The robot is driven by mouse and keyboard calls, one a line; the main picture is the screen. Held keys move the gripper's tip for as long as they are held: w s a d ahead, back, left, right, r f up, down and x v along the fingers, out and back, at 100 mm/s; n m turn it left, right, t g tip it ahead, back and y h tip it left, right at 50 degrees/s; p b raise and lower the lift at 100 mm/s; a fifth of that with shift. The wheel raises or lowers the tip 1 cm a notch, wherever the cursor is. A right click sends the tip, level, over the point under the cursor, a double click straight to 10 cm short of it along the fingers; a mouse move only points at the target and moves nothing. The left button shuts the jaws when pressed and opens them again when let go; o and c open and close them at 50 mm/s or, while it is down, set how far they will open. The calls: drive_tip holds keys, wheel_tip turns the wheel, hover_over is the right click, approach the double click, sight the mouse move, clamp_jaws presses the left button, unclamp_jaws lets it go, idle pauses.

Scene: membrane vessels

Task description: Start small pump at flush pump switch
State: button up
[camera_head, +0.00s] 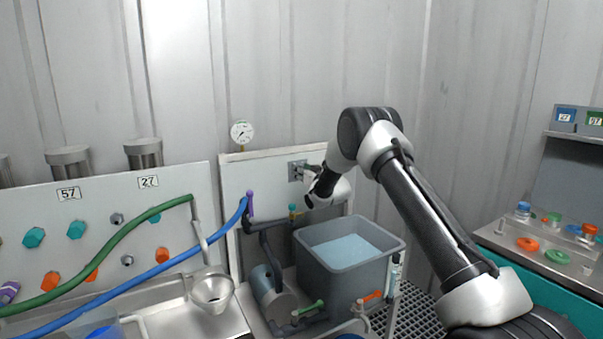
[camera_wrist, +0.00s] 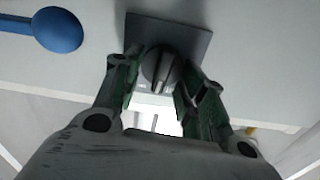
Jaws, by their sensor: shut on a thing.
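The flush pump switch (camera_head: 297,170) is a grey plate on the white panel behind the grey tank. In the wrist view its dark round knob (camera_wrist: 158,66) sits on a dark square plate (camera_wrist: 190,36). My gripper (camera_wrist: 160,84) has one finger on each side of the knob and is shut on it. In the head view my gripper (camera_head: 308,176) is at the plate, and my wrist hides part of the switch. The small pump (camera_head: 270,290) is a grey cylinder low to the left of the tank.
A grey tank (camera_head: 318,277) with pale blue liquid stands below my arm. A pressure gauge (camera_head: 242,132) tops the panel. Green (camera_head: 120,236) and blue (camera_head: 165,267) hoses run at the left, near a metal funnel (camera_head: 212,290). A teal bench with coloured caps (camera_head: 527,244) is at the right.

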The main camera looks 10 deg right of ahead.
drive_tip(key=m, duration=0.4)
drive_tip(key=shift+d+m, duration=0.15)
drive_tip(key=shift+m, duration=0.25)
idle(0.4)
drive_tip(key=o, duration=0.9)
drive_tip(key=shift+f, duration=0.1)
drive_tip(key=v, duration=1.2)
